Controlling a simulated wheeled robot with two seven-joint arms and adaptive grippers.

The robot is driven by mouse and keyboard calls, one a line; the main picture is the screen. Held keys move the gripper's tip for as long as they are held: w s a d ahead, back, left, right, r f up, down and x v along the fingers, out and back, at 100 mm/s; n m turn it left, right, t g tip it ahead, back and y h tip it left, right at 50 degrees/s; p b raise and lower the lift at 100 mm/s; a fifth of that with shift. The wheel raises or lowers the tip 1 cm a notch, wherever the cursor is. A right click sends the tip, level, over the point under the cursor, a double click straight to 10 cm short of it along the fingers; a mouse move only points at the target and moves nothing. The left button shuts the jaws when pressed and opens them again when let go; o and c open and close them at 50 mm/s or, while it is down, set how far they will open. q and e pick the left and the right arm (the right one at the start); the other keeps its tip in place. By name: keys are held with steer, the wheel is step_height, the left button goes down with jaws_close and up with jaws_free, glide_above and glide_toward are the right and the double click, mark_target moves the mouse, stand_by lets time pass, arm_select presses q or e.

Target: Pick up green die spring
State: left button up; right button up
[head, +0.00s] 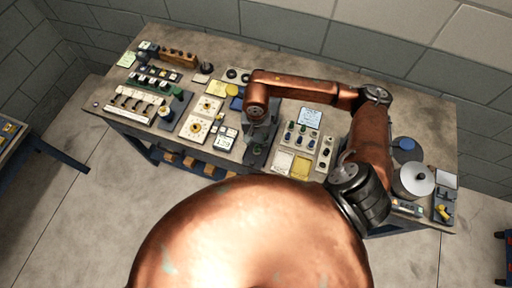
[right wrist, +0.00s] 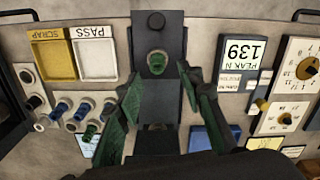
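In the right wrist view a short green spring-like piece (right wrist: 157,63) stands on the dark plate of a test stand (right wrist: 172,100), under a dark block with a round knob. My right gripper (right wrist: 158,75) is open, its two dark green fingers on either side of this piece with gaps to it. Another green piece (right wrist: 92,131) is in a pale rack (right wrist: 72,103) with several blue ones. My left gripper is not in view.
Yellow SCRAP (right wrist: 54,57) and white PASS (right wrist: 95,57) trays are left of the stand. A display (right wrist: 242,53) reading 139 and a dial panel (right wrist: 299,60) are right of it. The bench (head: 225,58) is crowded; a round grey-lidded item (head: 414,179) stands at its right.

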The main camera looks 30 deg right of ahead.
mark_target(257, 147)
steer(key=shift+s+f, duration=0.15)
steer(key=shift+f, duration=0.3)
step_height(257, 147, down, 4)
steer(key=shift+s+d+r+p, duration=0.1)
steer(key=shift+r+p, duration=0.1)
steer(key=shift+p, duration=0.65)
steer(key=shift+f, duration=0.6)
steer(key=shift+c, duration=0.5)
jaws_close()
